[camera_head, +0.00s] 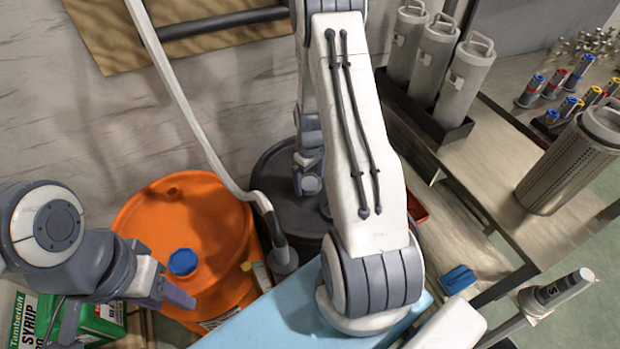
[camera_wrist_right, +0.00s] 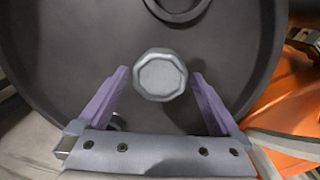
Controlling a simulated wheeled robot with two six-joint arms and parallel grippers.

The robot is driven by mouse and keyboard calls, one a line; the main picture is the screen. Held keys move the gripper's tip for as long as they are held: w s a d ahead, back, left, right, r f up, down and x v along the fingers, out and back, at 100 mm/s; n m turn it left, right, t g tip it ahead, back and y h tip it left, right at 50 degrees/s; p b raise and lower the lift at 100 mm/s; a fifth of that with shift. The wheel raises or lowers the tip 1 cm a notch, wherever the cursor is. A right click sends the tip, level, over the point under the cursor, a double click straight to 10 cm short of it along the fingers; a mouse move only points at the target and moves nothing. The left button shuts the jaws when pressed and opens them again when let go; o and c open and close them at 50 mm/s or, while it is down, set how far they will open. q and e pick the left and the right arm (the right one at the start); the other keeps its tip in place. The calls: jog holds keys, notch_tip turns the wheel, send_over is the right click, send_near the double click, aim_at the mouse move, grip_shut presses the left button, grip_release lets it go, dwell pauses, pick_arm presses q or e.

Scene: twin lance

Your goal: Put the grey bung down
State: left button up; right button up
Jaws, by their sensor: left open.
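The grey bung (camera_wrist_right: 160,75) is a light grey, eight-sided cap between the fingertips of my right gripper (camera_wrist_right: 161,72) in the right wrist view. In the head view my right gripper (camera_head: 309,165) points down over the black drum (camera_head: 275,180), partly hidden by my arm. My left gripper (camera_head: 128,316) is open and empty, by the orange drum.
The orange drum (camera_head: 215,225) with a blue cap (camera_head: 183,262) stands left of the black drum. A green syrup box (camera_head: 100,318) is at lower left. A light blue surface (camera_head: 265,325) lies in front. Grey canisters (camera_head: 465,80) stand in a black rack at right.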

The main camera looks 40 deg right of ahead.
aim_at(310, 182)
jog(key=shift+r, duration=0.1)
notch_tip(310, 182, up, 12)
jog(key=a+r+n, duration=0.2)
jog(key=a+r, duration=0.3)
jog(key=a, duration=0.7)
jog(key=s+a+r+n, duration=0.1)
jog(key=s+a+r, duration=0.2)
jog(key=s+a, duration=0.3)
jog(key=s+a+r+n, duration=0.1)
jog(key=s+a+r, duration=0.25)
jog(key=a, duration=0.45)
jog(key=s+a+n+y, duration=0.1)
jog(key=s+a, duration=0.3)
jog(key=s, duration=0.6)
jog(key=shift+s+a+r, duration=0.25)
jog(key=shift+r, duration=0.05)
